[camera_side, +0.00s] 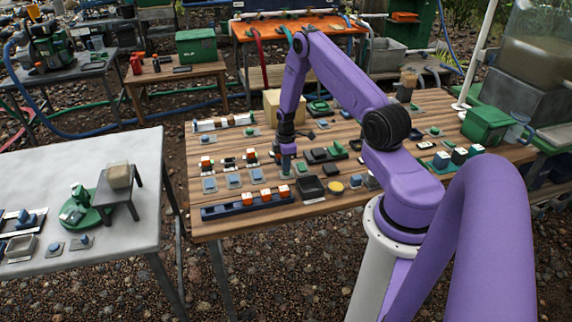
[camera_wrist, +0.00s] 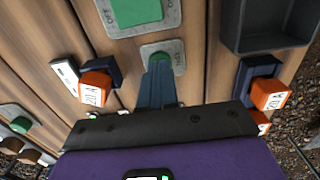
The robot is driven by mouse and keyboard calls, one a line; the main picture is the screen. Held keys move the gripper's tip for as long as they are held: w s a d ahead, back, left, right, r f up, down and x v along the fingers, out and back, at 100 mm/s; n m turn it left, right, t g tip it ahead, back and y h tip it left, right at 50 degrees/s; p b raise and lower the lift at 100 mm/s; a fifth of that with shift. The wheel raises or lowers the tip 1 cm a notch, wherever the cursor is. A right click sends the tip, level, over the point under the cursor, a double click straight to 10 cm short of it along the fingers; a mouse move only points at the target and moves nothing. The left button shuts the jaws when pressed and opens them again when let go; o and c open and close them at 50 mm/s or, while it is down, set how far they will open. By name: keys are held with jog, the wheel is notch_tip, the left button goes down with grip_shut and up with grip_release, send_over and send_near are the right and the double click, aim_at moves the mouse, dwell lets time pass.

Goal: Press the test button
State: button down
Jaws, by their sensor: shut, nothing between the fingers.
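My gripper (camera_side: 287,166) points down over the wooden table, its fingers shut together with nothing between them. In the wrist view, the fingertips (camera_wrist: 159,66) are at a small grey plate (camera_wrist: 177,51) with short lettering on its right side, too small to read surely. A green button (camera_wrist: 160,56) shows partly on this plate, just beyond the fingertips, which cover the rest of it. I cannot tell whether they touch it. Which button is the test button is not clearly legible.
A larger green button (camera_wrist: 140,12) on a lettered plate lies just beyond. Orange-capped switches stand left (camera_wrist: 96,88) and right (camera_wrist: 268,94) of the fingers. A dark open tray (camera_side: 310,187) is close by on the right. Many other small controls crowd the wooden table (camera_side: 225,226).

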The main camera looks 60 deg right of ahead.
jog(key=shift+f, duration=0.4)
dwell(0.5)
jog(key=shift+r, duration=1.1)
